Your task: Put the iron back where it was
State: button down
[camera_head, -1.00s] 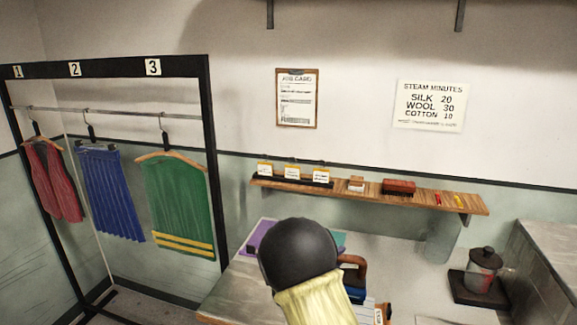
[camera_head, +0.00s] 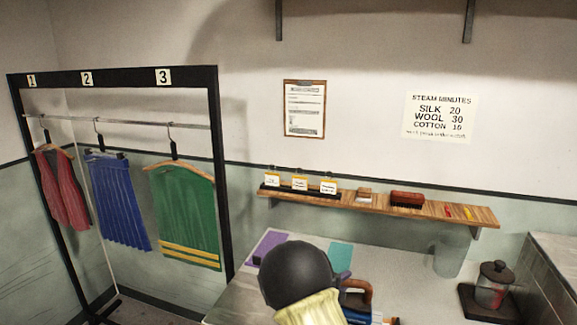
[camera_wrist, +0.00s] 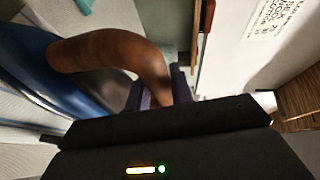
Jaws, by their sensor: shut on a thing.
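The iron has a brown curved handle and a blue body; it shows in the head view (camera_head: 359,292), partly hidden by my arm, and large in the wrist view (camera_wrist: 105,55). My gripper (camera_wrist: 160,92) is shut on the iron's handle, with its dark fingers at the handle's right end. In the head view my own round black arm joint hides most of the gripper. I cannot tell whether the iron touches the table (camera_head: 400,262) or hangs above it. A purple mat (camera_head: 268,243) and a teal mat (camera_head: 341,256) lie on the table behind it.
A wooden shelf (camera_head: 440,208) on the wall carries tagged holders, a red brush (camera_head: 407,199) and small sticks. A garment rack (camera_head: 215,150) stands at left.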

jog(key=shift+r, duration=0.25)
